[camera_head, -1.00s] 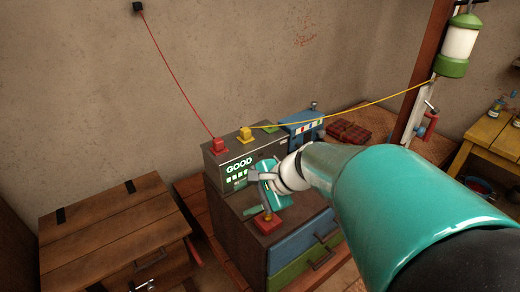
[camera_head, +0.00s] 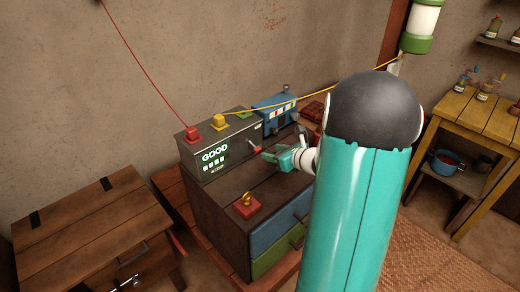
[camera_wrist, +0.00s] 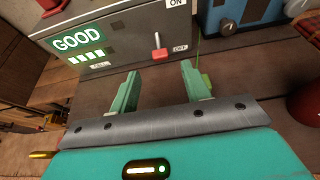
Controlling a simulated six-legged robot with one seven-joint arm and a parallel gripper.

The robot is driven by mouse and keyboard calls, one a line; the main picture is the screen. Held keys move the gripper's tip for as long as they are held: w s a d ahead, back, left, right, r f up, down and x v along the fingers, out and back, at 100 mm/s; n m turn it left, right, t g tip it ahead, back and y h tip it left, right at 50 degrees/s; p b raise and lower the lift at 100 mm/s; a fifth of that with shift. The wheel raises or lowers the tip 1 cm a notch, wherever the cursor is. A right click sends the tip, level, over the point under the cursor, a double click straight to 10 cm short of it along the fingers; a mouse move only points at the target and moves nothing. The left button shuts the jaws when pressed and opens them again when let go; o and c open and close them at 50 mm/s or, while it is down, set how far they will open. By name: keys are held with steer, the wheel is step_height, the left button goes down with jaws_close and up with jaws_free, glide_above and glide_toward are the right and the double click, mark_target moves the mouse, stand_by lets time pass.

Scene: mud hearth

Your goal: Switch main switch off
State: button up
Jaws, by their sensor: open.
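The main switch is a small lever with a red handle (camera_wrist: 159,54) on the front of a grey box (camera_wrist: 120,38). An ON label (camera_wrist: 177,3) is above and an OFF label (camera_wrist: 181,48) is lower right. The red handle hangs low, level with the OFF label. In the head view the lever (camera_head: 254,146) is at the right end of the box's front. My gripper (camera_wrist: 160,72) is open and empty, its fingers pointing at the box just short of the handle and apart from it. It also shows in the head view (camera_head: 267,155).
A lit GOOD display (camera_head: 214,155) is on the box front. The box stands on a dark cabinet (camera_head: 222,195) with a red block (camera_head: 247,206) near its front edge. A blue device (camera_head: 275,110) stands behind. A yellow wire (camera_head: 310,99) runs above. A wooden chest (camera_head: 85,225) is at left.

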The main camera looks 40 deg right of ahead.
mark_target(258, 149)
steer(key=x, duration=0.7)
steer(key=shift+w+f, duration=0.1)
steer(key=shift+w, duration=0.25)
